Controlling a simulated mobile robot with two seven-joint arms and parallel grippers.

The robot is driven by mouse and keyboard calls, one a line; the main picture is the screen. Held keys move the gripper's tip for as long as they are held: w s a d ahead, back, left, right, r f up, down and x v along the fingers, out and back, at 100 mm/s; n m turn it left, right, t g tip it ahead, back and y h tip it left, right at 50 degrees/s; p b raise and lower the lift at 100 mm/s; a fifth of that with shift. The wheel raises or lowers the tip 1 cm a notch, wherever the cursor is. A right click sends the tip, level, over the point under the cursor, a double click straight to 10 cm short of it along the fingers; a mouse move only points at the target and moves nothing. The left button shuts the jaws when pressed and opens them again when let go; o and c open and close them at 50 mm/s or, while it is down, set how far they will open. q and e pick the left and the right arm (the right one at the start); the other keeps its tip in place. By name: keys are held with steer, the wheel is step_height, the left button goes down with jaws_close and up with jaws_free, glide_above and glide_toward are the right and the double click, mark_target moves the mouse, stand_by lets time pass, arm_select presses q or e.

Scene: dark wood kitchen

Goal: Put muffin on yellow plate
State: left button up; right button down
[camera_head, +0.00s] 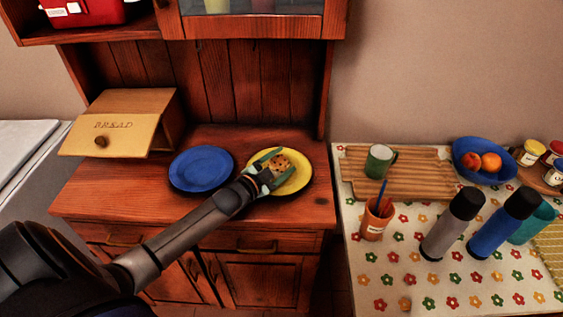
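The brown muffin (281,161) is over the yellow plate (298,181), which lies on the wooden cabinet top. I cannot tell whether the muffin touches the plate. My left gripper (277,165) reaches in over the plate's left side. Its two green fingers are spread, one on each side of the muffin. I cannot tell whether they press on it. The gripper and fingers hide part of the plate and muffin. My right gripper is not in view.
A blue plate (202,168) lies just left of the yellow plate. A bread box (121,123) stands at the back left. On the flowered table at right are a green mug (379,161), an orange cup (375,222), bottles and a blue fruit bowl (466,156).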

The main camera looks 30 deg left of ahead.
arm_select(q)
steer(key=o, duration=0.3)
steer(key=shift+r, duration=0.25)
steer(key=shift+s+f, duration=0.1)
steer(key=shift+s, duration=0.15)
steer(key=s, duration=0.3)
steer(key=s+r, duration=0.1)
steer(key=s, duration=0.3)
steer(key=s+a+r, duration=0.1)
steer(key=s, duration=0.3)
steer(key=shift+s+p, duration=0.15)
steer(key=shift+p, duration=0.2)
